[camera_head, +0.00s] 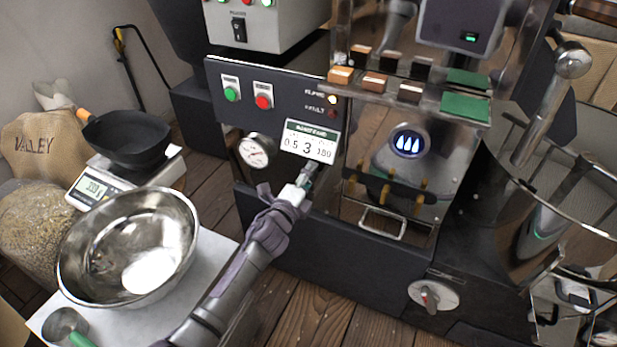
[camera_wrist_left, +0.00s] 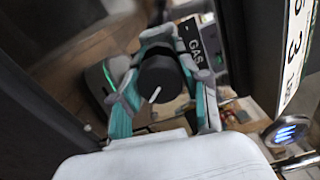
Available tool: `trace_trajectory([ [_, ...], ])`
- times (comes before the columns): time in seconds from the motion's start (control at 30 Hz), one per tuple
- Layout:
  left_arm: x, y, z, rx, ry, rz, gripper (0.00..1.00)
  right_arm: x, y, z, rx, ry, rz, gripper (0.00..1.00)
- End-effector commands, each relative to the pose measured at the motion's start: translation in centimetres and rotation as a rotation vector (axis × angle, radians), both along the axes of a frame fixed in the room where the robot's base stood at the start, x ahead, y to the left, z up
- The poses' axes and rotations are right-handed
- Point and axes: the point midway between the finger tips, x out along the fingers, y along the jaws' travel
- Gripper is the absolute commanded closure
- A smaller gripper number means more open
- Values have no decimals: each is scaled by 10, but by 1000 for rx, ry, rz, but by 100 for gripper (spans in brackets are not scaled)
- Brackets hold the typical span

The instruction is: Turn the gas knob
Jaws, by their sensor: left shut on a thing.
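The gas knob (camera_wrist_left: 158,72) is a round black knob with a white pointer line, in the middle of the left wrist view. The pointer line slants down and to the left there. A dark label reading GAS (camera_wrist_left: 194,46) is beside it. My left gripper (camera_head: 308,180) reaches the front panel of the roaster just below the white number display (camera_head: 309,147). It is shut on the knob, with a teal-lined finger on either side. In the head view the gripper hides the knob. My right gripper is not in view.
Left of the gripper is a round gauge (camera_head: 255,151); above it are green (camera_head: 231,94) and red (camera_head: 264,102) buttons. Another knob (camera_head: 432,296) sits low on the right. A steel bowl (camera_head: 72,262) and a scale (camera_head: 92,190) with a black pan stand at left.

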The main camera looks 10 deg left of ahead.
Motion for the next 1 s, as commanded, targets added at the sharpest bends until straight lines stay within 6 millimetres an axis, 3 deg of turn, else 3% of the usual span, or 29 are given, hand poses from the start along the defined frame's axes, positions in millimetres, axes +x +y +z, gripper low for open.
trace_trajectory([
  [0.6,0,0,-2,568,-150,-1,89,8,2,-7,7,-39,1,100],
  [1.0,-1,0,-3,852,-225,-2,89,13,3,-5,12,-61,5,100],
])
